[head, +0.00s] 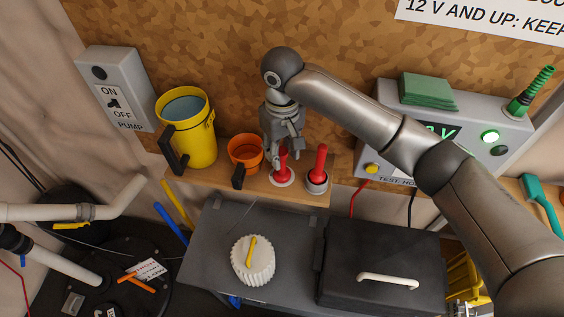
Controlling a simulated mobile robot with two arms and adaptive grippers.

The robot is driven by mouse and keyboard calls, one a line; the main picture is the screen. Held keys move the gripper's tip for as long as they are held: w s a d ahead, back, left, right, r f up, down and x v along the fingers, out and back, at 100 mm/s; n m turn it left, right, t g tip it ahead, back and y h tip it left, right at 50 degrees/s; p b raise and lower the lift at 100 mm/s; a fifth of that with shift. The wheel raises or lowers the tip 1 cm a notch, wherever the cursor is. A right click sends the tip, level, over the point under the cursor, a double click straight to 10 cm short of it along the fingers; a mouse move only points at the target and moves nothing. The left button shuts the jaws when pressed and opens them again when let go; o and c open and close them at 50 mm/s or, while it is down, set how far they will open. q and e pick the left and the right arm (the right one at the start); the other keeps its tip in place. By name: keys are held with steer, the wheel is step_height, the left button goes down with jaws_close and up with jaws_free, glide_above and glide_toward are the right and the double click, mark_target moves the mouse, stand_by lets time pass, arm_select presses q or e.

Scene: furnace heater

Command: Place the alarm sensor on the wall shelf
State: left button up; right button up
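The wall shelf (213,181) is a wooden ledge along the back wall. Two red upright pieces stand at its right part. One is a red piece on a round white base (282,181), and the other is a red piece in a small grey cup (317,182). I cannot tell for sure which thing is the alarm sensor. My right gripper (284,150) points down, with its fingers at the top of the red piece on the white base. The fingers overlap it, so I cannot tell whether they grip it. My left gripper is not in view.
A yellow jug (199,140) and an orange cup (246,152) stand left on the shelf. Below are a white ridged knob (253,268) with a yellow mark and a dark lid (375,245) with a white handle. A grey test box (470,125) is at the right, behind my arm.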

step_height(320, 180, up, 7)
steer(key=shift+r+b, duration=0.15)
steer(key=shift+b, duration=0.5)
